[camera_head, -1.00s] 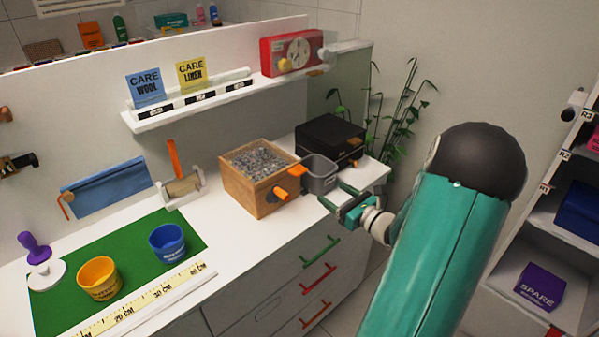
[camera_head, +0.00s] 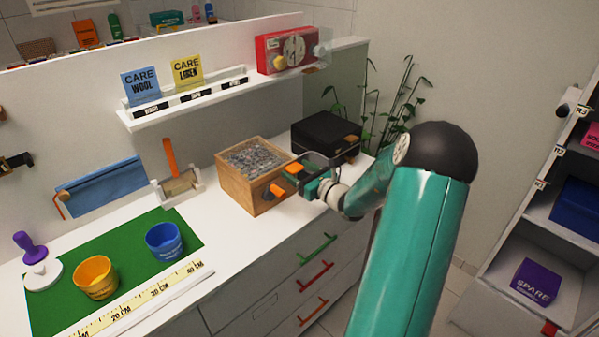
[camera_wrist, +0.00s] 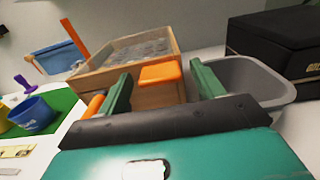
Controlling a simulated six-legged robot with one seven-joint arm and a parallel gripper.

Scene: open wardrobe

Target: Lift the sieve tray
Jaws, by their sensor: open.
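The sieve tray (camera_head: 255,158), wooden-framed with a grey, speckled surface inside, sits at the top of a wooden box (camera_head: 238,188) on the white counter. It also shows in the wrist view (camera_wrist: 128,50). An orange tab (camera_wrist: 160,73) sticks out from its near side. A second orange piece (camera_head: 277,191) shows lower on the box front. My gripper (camera_wrist: 161,82) is open at the box's right side. Its two green fingers stand on either side of the tab, with visible gaps. Whether the tab lies fully between the fingertips in depth is unclear.
A grey bin (camera_wrist: 258,82) stands close beside my right-hand finger. A black box (camera_head: 327,133) stands behind it. A green mat (camera_head: 125,262) holds a yellow cup (camera_head: 96,279) and a blue cup (camera_head: 164,243). A shelf (camera_head: 190,97) overhangs the counter's back.

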